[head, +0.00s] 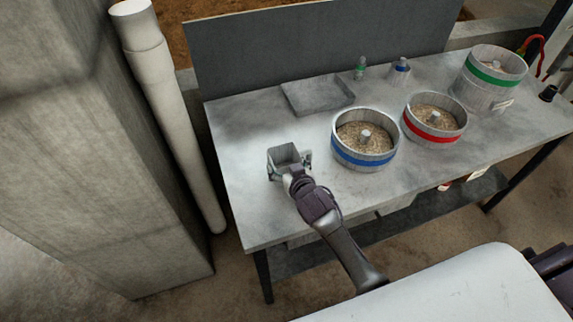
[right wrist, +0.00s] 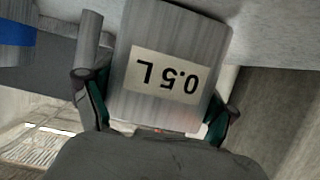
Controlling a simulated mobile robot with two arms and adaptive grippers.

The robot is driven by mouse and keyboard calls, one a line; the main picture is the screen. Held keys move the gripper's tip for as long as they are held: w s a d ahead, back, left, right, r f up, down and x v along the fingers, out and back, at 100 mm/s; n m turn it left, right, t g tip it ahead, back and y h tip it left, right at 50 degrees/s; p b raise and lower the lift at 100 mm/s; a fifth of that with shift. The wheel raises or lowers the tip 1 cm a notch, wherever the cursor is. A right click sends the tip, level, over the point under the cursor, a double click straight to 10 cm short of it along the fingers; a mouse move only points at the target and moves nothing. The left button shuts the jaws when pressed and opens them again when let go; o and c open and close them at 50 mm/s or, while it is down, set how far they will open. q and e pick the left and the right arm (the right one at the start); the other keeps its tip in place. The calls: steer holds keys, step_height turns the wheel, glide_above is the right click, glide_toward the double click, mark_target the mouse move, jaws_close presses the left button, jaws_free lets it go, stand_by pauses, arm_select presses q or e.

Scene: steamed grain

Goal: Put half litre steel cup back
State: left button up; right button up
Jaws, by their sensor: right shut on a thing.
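The half litre steel cup (head: 284,153) is a square grey metal cup at the left part of the table. My right gripper (head: 290,168) is shut on it, with a finger at each side. In the right wrist view the cup (right wrist: 168,95) fills the space between the fingers of the right gripper (right wrist: 155,118), its "0.5 L" label upside down. A grey handle-like bar shows beside it. The cup's mouth faces up in the head view; whether its base touches the table I cannot tell. My left gripper is not in view.
The grey table (head: 240,205) carries a shallow square tray (head: 318,107) behind the cup. Grain tubs with a blue band (head: 362,161), a red band (head: 432,132) and a green band (head: 494,75) stand to the right. Small bottles stand behind. The table's left front is clear.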

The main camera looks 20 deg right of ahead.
steer(key=shift+f, duration=0.15)
steer(key=o, duration=1.6)
steer(key=shift+f, duration=0.1)
steer(key=v, duration=1.2)
steer(key=shift+b, duration=0.3)
